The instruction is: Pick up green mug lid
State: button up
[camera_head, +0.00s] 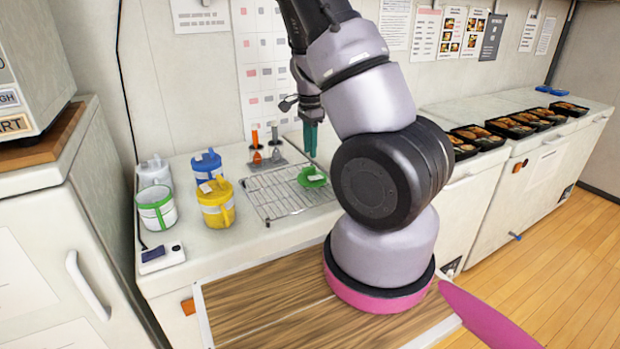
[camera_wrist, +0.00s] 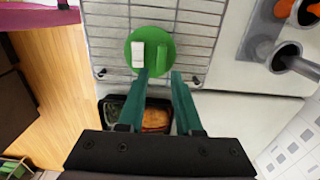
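The green mug lid (camera_head: 312,177) lies on the wire rack (camera_head: 262,199) on the white counter. In the wrist view the round lid (camera_wrist: 133,46) shows a raised green grip and a white patch on top. My gripper (camera_head: 311,138) points down above the lid in the head view. In the wrist view my gripper's two teal fingers (camera_wrist: 160,76) are apart, with nothing held between them. The left fingertip overlaps the lid's lower edge in that view. The open mug with a green rim (camera_head: 156,208) stands on the left of the counter.
A yellow mug (camera_head: 216,204), a blue mug (camera_head: 208,166) and a white mug (camera_head: 154,172) stand near the green-rimmed one. Utensils in small holders (camera_head: 265,154) stand behind the rack. Several food trays (camera_head: 510,127) line the right counter. A bento tray (camera_wrist: 150,117) shows below the fingers.

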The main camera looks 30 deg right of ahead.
aim_at(309, 167)
notch_tip(309, 167, down, 6)
jog(key=shift+w+a+r, duration=0.1)
dwell(0.4)
grip_shut()
